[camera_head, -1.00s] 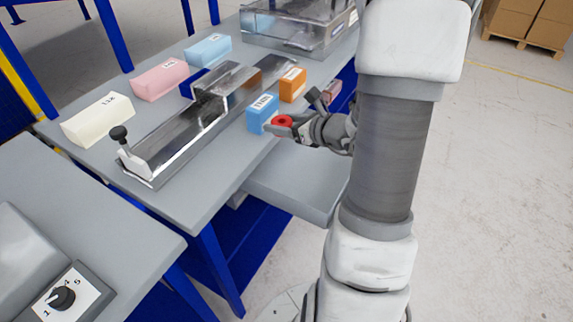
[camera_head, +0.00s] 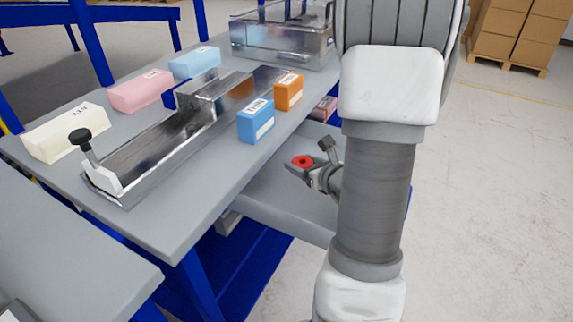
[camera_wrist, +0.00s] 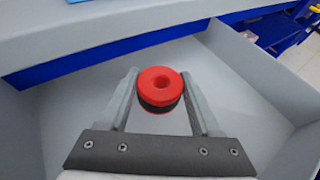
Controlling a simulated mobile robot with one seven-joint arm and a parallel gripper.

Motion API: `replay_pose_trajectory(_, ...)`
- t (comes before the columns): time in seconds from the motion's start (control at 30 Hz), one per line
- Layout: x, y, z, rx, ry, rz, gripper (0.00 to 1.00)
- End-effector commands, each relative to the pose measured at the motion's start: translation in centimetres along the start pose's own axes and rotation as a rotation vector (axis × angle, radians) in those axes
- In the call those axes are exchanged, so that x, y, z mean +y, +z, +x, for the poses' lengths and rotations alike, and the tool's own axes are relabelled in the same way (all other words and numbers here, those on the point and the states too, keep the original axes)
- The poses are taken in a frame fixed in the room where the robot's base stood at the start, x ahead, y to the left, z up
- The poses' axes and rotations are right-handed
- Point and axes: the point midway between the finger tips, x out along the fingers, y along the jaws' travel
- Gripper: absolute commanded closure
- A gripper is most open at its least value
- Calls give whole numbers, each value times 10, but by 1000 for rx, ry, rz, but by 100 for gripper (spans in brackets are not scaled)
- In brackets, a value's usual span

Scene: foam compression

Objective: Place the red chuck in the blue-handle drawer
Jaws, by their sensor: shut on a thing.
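The red chuck (camera_head: 302,161) is a red ring with a dark lower band. My gripper (camera_head: 298,166) is shut on it, with one finger on each side in the wrist view (camera_wrist: 160,84). An open grey drawer (camera_head: 272,205) sticks out from under the table edge. The gripper and chuck are over this drawer. In the wrist view, the drawer's wall (camera_wrist: 262,85) and pale floor surround the chuck. How high the chuck is above the floor is hard to tell. The drawer's handle is not visible.
The grey table (camera_head: 185,212) carries a metal channel fixture (camera_head: 140,165), a blue block (camera_head: 256,121), an orange block (camera_head: 289,92) and other labelled foam blocks. A clear-walled box (camera_head: 280,40) stands at the back.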

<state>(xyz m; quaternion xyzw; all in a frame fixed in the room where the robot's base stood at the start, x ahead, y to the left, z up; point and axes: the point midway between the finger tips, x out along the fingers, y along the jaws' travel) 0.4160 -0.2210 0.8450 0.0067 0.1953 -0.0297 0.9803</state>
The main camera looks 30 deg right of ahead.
Motion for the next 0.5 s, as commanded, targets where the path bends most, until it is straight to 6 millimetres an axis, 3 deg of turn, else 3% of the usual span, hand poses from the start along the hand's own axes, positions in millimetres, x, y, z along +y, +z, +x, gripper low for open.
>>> replay_pose_trajectory(0.03, 0, -17, 7, 5, 2, 3, 94)
replay_pose_trajectory(0.1, 0, -30, 12, 3, 1, 2, 94)
replay_pose_trajectory(0.2, 1, -13, 29, -3, 4, -5, 94)
replay_pose_trajectory(0.5, 1, -1, 57, -2, 4, -3, 94)
